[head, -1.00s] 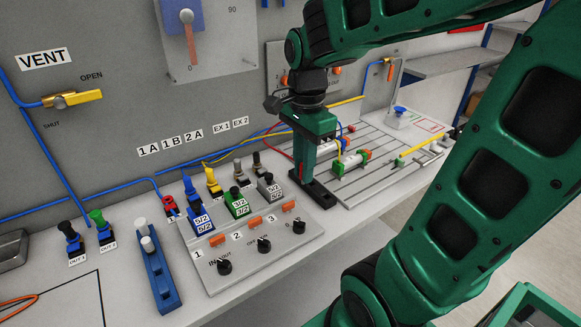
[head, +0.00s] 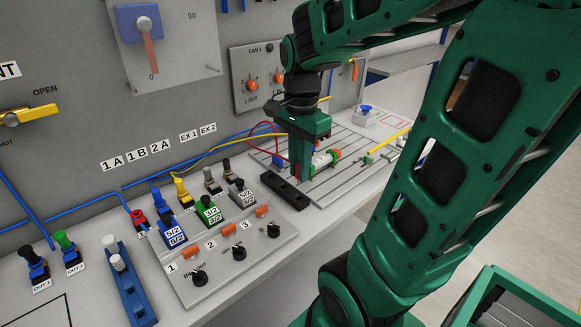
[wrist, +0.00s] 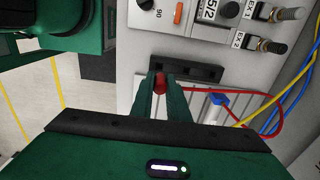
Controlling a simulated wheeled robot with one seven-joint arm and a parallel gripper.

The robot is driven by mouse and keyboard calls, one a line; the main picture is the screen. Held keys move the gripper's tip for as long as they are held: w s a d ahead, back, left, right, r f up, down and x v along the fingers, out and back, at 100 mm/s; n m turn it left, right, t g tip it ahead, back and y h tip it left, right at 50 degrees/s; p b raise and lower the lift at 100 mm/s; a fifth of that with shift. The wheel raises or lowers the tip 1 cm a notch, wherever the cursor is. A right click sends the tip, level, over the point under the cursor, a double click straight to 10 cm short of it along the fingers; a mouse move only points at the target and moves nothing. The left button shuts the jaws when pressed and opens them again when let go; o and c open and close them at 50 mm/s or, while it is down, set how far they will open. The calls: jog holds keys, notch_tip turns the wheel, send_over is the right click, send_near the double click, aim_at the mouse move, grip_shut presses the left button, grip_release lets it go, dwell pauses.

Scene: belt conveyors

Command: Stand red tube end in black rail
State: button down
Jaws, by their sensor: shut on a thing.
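My gripper (head: 303,180) points down over the bench, just behind and to the right of the black rail (head: 283,191) in the head view. In the wrist view its fingers (wrist: 160,90) are shut on the red tube end (wrist: 160,82). The red tube (wrist: 255,96) runs off to the right from there. The black rail (wrist: 205,72) lies beyond the red end in the wrist view, and the two look apart. The rail has a row of recesses.
A valve panel (head: 235,250) with knobs and coloured fittings is left of the rail. A slotted plate (head: 340,170) with a cylinder (head: 322,160) lies to the right. Blue and yellow tubes run along the back wall. A blue block with white pegs (head: 135,290) stands front left.

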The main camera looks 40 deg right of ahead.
dwell(0.4)
jog(key=shift+f, duration=2.2)
jog(key=shift+s+f, duration=0.1)
jog(key=shift+f, duration=0.95)
dwell(1.2)
jog(key=c, duration=1.2)
grip_release()
jog(key=shift+r, duration=3.5)
